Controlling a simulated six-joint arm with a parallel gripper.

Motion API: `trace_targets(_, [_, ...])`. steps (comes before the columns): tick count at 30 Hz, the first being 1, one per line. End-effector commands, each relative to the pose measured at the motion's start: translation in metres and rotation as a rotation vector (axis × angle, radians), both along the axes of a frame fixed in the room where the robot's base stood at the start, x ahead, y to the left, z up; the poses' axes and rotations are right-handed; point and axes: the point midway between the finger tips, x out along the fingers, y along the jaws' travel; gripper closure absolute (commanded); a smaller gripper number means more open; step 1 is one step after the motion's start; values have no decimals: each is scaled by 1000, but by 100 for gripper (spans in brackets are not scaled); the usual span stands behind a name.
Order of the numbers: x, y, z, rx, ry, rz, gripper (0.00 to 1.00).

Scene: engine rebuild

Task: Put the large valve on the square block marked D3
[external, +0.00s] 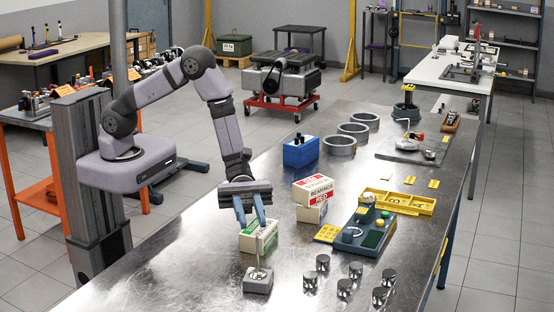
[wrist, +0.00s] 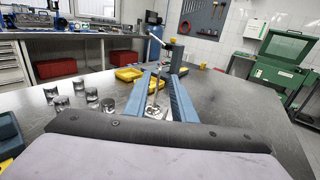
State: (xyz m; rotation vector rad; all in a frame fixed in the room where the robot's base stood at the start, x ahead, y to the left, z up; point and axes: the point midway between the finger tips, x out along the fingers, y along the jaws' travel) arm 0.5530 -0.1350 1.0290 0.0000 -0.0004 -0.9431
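A metal valve with a thin upright stem (external: 258,252) stands head down on a small grey square block (external: 257,284) near the front of the steel bench. No marking on the block is readable. My gripper (external: 254,225) is above the block, its two blue fingers pointing down and apart near the top of the stem. In the wrist view, my gripper (wrist: 159,72) shows its fingers on both sides of the stem, with a gap between them. The fingers do not appear closed on the stem. The valve's head is partly hidden there.
Several pistons (external: 344,288) stand right of the block. A green-white box (external: 258,237) stands just behind the gripper, and red-white bearing boxes (external: 312,198) are farther back. A blue-grey fixture (external: 366,232) and a yellow tray (external: 398,202) lie to the right. Bench left of the block is clear.

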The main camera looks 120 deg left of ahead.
Motion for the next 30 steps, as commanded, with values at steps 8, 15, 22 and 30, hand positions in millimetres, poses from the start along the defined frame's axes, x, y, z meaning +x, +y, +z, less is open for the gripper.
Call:
trace_targets(8, [-5, -4, 2, 15, -3, -22, 76])
trace_targets(15, [-63, -39, 7, 187, -38, -268, 76])
trace_targets(22, [-176, -49, -7, 563, -165, -705, 76])
trace_targets(30, [-268, 26, -38, 1089, -437, -1198, 76])
